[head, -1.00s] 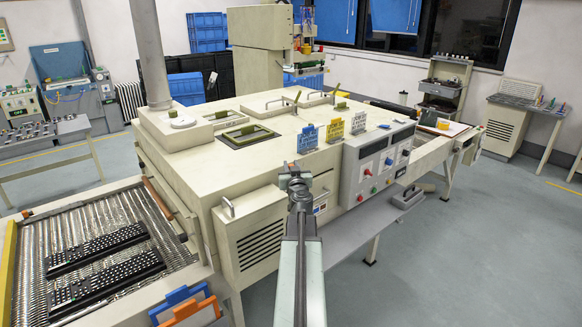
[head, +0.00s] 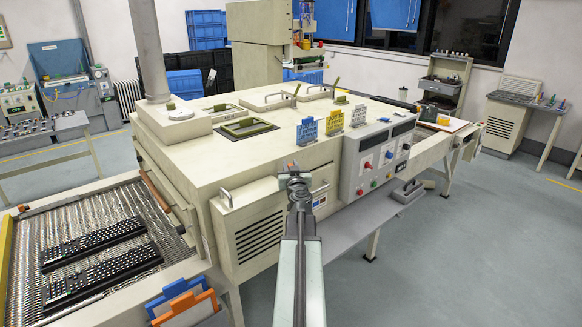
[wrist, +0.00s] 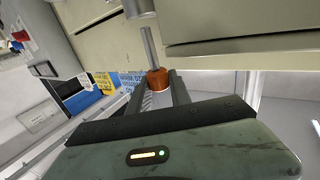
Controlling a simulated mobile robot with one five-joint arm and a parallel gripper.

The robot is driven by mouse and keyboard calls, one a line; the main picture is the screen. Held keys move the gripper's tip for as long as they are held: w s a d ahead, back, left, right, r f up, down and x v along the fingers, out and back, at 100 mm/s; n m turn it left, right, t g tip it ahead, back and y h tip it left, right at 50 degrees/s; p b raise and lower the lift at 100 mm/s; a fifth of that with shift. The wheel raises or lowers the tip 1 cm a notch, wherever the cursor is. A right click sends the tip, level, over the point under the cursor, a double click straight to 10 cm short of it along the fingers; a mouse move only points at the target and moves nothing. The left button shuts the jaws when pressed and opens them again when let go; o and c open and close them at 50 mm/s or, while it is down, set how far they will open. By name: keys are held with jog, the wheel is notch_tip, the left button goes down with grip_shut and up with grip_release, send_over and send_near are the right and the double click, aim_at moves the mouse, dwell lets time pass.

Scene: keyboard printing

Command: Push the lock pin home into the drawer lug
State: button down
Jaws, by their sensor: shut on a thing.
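The lock pin shows in the wrist view as an orange-brown knob (wrist: 158,80) with a thin grey metal shaft (wrist: 149,48). My gripper (wrist: 160,96) is shut on the knob, and the shaft points away from the fingers. A short grey metal cylinder (wrist: 139,8), which looks like the lug, is at the top edge, just beyond the shaft tip. A small gap seems to lie between them; their exact alignment is unclear. In the head view my gripper (head: 294,181) is in front of the cream machine's drawer (head: 258,234); the pin is too small to make out there.
The large cream machine (head: 235,145) fills the middle, with a control panel (head: 378,155) right of my gripper. A conveyor (head: 130,202) with black perforated boards (head: 92,244) is at left. Blue and orange frames (head: 178,300) stand low in front. Floor at right is open.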

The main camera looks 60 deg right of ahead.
jog(key=shift+f, duration=0.1)
jog(key=shift+f+b, duration=0.3)
jog(key=shift+b, duration=0.1)
jog(key=shift+f, duration=0.15)
dwell(1.2)
jog(key=shift+f+b, duration=0.75)
jog(key=shift+b, duration=0.2)
jog(key=shift+r, duration=0.1)
dwell(3.2)
jog(key=shift+r+p, duration=1.1)
jog(key=shift+p, duration=0.1)
jog(key=shift+f, duration=0.1)
jog(key=shift+f, duration=0.15)
dwell(0.4)
